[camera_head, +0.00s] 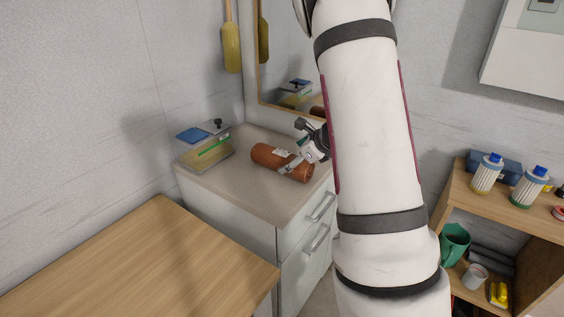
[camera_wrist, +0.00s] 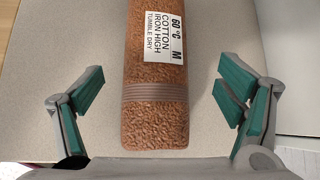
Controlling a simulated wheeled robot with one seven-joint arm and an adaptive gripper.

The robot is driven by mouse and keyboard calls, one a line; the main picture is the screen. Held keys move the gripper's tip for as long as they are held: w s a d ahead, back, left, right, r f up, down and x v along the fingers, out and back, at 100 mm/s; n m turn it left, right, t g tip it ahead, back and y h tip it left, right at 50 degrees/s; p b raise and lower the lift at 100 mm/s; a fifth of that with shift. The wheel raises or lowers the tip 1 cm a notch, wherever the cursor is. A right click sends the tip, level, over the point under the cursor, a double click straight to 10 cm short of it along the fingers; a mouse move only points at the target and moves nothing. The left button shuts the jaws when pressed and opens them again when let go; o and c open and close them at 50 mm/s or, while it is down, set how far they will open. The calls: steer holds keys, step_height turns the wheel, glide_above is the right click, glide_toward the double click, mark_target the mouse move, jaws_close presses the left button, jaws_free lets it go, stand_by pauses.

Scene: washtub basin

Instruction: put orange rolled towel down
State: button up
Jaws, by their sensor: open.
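The orange rolled towel (camera_head: 267,156) lies on its side on the top of a white drawer cabinet (camera_head: 228,190). In the wrist view the towel (camera_wrist: 155,110) shows a white care label and a ribbed band, and it runs lengthwise between the fingers. My gripper (camera_wrist: 160,100) is open, with a green-padded finger on each side of the towel and a visible gap to both. In the head view my gripper (camera_head: 305,148) is at the towel's right part, partly hidden by my arm.
A clear container (camera_head: 207,152) with a blue item on it stands at the cabinet's back left, near the mirror (camera_head: 290,90). A wooden table (camera_head: 140,260) is at front left. A wooden shelf (camera_head: 500,215) with bottles and cups is at right. The cabinet top before the towel is clear.

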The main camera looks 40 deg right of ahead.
mark_target(273, 158)
steer(key=x, duration=0.4)
steer(key=shift+a, duration=0.15)
steer(key=c, duration=1.5)
steer(key=shift+o, duration=0.2)
steer(key=shift+r, duration=0.15)
